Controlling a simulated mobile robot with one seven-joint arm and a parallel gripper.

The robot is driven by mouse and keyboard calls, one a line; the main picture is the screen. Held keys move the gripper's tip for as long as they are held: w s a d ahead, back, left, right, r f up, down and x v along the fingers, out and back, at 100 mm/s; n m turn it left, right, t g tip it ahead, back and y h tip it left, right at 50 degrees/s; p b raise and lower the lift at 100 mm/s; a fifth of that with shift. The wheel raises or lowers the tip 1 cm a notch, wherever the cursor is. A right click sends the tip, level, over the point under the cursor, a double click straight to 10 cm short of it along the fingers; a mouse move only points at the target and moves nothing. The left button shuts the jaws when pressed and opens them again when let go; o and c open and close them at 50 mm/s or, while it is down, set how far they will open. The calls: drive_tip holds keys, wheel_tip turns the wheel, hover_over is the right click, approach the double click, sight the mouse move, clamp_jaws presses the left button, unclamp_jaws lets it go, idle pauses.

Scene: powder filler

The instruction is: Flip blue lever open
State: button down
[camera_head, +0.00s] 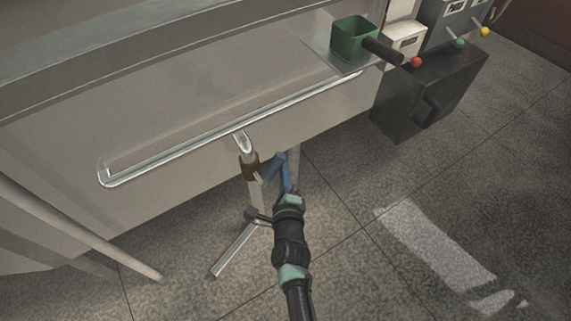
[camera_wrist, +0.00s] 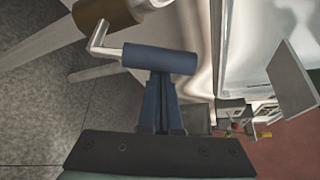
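The blue lever (camera_wrist: 158,58) is a cylindrical handle on a bent metal rod. The rod joins a brown valve body (camera_wrist: 105,12) on a metal pipe. In the head view, the lever (camera_head: 276,165) is right of the valve (camera_head: 250,166), below the machine's front rail. My gripper (camera_wrist: 162,78) has its two blue fingers close together, and it also shows in the head view (camera_head: 287,180). Its fingertips meet the middle of the handle's near side in the wrist view. They look shut and not around the handle. Whether they touch it is hard to tell.
A metal rail (camera_head: 200,147) runs along the machine's front above the valve. A green open container (camera_head: 352,42) with a black handle stands at the upper right, near a dark box (camera_head: 420,95). A metal leg (camera_head: 237,248) is below the valve. Floor at right is clear.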

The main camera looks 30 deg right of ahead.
sight(270, 177)
drive_tip(key=shift+a+r+n+t+h+b, duration=0.25)
drive_tip(key=shift+a+n+t+h+b, duration=0.1)
drive_tip(key=shift+a+n, duration=0.35)
drive_tip(key=shift+a+r+n+t+h+b, duration=0.2)
drive_tip(key=shift+a+n+t+h+b, duration=0.1)
drive_tip(key=shift+a+n, duration=0.35)
drive_tip(key=shift+a+r+n+t+h+b, duration=0.3)
drive_tip(key=shift+a+n, duration=0.2)
drive_tip(key=shift+n, duration=0.35)
